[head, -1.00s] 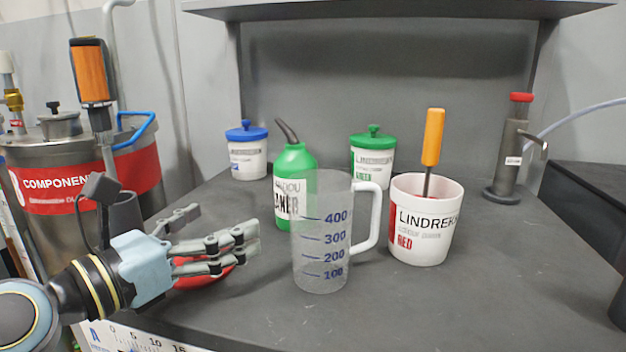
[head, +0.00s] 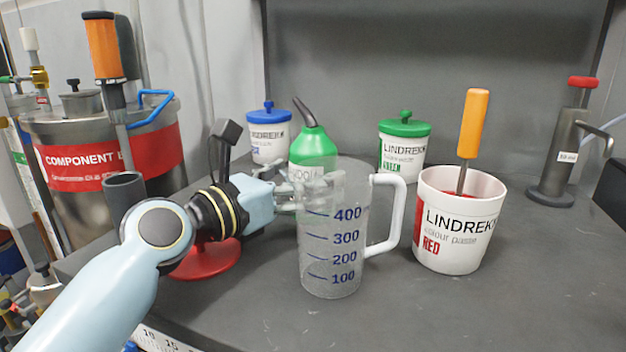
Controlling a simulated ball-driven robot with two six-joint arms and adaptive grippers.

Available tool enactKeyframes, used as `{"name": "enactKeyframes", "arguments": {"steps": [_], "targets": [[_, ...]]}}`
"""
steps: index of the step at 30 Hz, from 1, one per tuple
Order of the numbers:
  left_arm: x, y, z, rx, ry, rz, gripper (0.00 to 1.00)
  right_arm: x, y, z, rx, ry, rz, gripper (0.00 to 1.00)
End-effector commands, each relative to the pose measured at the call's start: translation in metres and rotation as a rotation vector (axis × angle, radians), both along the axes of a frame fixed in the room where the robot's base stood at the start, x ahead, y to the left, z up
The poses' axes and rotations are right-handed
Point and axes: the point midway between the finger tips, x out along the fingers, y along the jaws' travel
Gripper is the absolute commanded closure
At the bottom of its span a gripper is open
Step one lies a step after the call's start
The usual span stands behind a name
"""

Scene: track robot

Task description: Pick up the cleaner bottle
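The cleaner bottle (head: 315,148) is green with a white label and a dark bent spout. In the head view it stands upright behind the clear measuring jug (head: 331,262), which hides much of its lower body. My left gripper (head: 302,190) is at the bottle's front left, pointing right, with its fingers across the lower bottle and partly behind the jug's wall. Whether the fingers touch the bottle or have closed cannot be told. My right gripper is not in view.
A white pot of red paste (head: 450,248) with an orange-handled tool stands right of the jug. Blue-lidded (head: 269,135) and green-lidded (head: 403,150) tubs stand behind. A red round base (head: 205,262) lies under my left wrist. A steel drum (head: 95,150) is at left.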

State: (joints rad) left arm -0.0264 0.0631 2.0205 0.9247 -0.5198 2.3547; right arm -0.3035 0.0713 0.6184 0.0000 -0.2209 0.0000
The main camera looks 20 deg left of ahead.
Motion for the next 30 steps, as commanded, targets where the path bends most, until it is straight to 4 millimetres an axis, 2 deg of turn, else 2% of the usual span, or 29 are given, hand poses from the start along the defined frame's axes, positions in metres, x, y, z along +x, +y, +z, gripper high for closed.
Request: {"name": "enactKeyframes", "arguments": {"steps": [3, 6, 13, 30], "targets": [[0.017, -0.008, -0.001, -0.002, 0.001, 0.001, 0.06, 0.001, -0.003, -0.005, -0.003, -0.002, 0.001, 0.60], [0.023, -0.011, 0.000, -0.001, 0.000, 0.001, 0.06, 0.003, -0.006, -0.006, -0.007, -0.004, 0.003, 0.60], [0.024, -0.011, 0.000, -0.001, 0.001, 0.001, 0.06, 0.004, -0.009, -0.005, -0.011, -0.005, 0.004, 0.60], [0.024, -0.011, 0.000, -0.001, 0.001, 0.001, 0.81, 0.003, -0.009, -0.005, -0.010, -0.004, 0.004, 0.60]]}}
